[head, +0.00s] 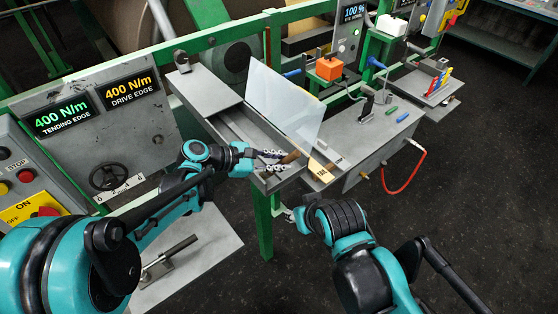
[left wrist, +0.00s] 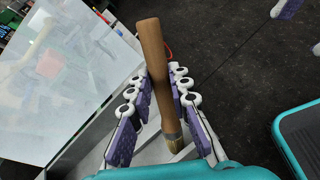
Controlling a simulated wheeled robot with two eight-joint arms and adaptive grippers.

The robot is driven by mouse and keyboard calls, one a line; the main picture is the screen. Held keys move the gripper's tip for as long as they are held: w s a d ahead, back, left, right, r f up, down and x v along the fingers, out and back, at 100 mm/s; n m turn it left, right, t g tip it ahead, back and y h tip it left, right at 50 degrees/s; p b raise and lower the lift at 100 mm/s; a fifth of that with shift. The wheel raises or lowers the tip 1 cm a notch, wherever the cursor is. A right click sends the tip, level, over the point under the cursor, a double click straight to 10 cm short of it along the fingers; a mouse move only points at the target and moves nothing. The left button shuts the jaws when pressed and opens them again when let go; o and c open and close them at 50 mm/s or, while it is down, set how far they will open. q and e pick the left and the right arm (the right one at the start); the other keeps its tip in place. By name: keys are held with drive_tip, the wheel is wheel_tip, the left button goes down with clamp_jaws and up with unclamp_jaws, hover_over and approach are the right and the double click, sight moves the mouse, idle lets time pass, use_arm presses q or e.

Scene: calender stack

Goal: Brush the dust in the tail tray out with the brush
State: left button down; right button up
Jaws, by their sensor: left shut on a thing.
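The brush has a brown wooden handle (head: 290,157). In the left wrist view the handle (left wrist: 152,55) points up and away, with the metal band and pale bristles (left wrist: 174,142) low between the fingers. My left gripper (head: 272,161) is shut on the brush, with a finger pad on each side of the handle in the left wrist view (left wrist: 160,88). It is at the near end of the long grey tail tray (head: 228,118). Dust in the tray cannot be made out. My right gripper (head: 290,213) shows only in small part below the tray; its jaws are unclear.
A translucent sheet (head: 285,100) stands tilted along the tray's right side. A green post (head: 262,220) stands under the tray. The dark floor at lower right is mostly open.

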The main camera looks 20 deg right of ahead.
use_arm(q)
wheel_tip(320, 180, up, 3)
drive_tip(key=shift+w+r+p, duration=0.1)
drive_tip(key=shift+p, duration=0.5)
drive_tip(key=shift+w+a+r+p, duration=0.1)
drive_tip(key=shift+w+r+p, duration=0.05)
drive_tip(key=shift+r+p, duration=1.65)
drive_tip(key=shift+r, duration=0.75)
